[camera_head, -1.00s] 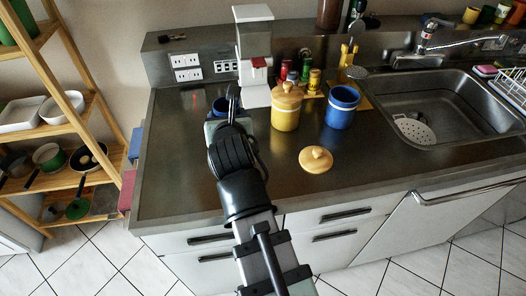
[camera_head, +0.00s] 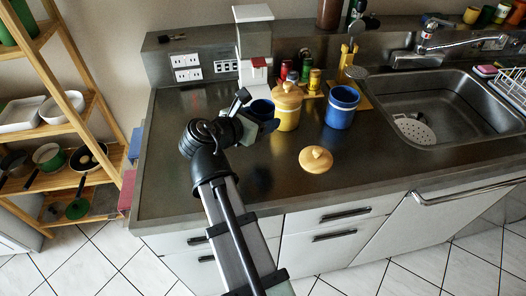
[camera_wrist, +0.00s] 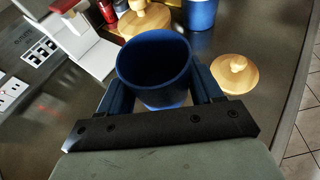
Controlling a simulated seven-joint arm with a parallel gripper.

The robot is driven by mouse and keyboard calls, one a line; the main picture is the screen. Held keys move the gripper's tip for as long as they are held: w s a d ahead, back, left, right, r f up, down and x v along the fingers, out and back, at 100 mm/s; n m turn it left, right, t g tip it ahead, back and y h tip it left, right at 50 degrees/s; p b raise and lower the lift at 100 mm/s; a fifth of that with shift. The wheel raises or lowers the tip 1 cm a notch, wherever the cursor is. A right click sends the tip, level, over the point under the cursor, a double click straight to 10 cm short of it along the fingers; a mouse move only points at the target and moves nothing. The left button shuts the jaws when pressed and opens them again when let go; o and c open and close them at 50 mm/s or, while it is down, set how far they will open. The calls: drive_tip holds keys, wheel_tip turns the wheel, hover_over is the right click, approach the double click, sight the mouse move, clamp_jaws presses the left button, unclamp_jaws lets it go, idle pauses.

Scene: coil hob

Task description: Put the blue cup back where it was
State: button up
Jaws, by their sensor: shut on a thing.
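The blue cup (camera_head: 262,108) is held in my gripper (camera_head: 256,118), just left of the yellow canister in the head view. In the wrist view the blue cup (camera_wrist: 155,60) stands between the two fingers of my gripper (camera_wrist: 160,88), its open mouth showing and its inside looking empty. The fingers are shut on its sides. In the head view the cup is partly hidden by my gripper, and I cannot tell whether its base touches the counter (camera_head: 180,150).
A white appliance (camera_head: 254,45) stands behind the cup. The yellow canister (camera_head: 286,112) is close on its right, and a larger blue pot (camera_head: 341,108) is beyond. A wooden lid (camera_head: 316,159) lies in front. The counter's left part is clear.

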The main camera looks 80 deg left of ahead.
sight(262, 153)
drive_tip(key=shift+d+f+m+t+h, duration=0.1)
drive_tip(key=shift+m+t+h, duration=0.2)
drive_tip(key=shift+m+h, duration=0.1)
drive_tip(key=shift+f, duration=5)
drive_tip(key=shift+f, duration=0.1)
drive_tip(key=o, duration=1.1)
drive_tip(key=shift+s+d+r, duration=0.2)
drive_tip(key=shift+r, duration=0.05)
drive_tip(key=v, duration=1.1)
drive_tip(key=shift+s, duration=0.2)
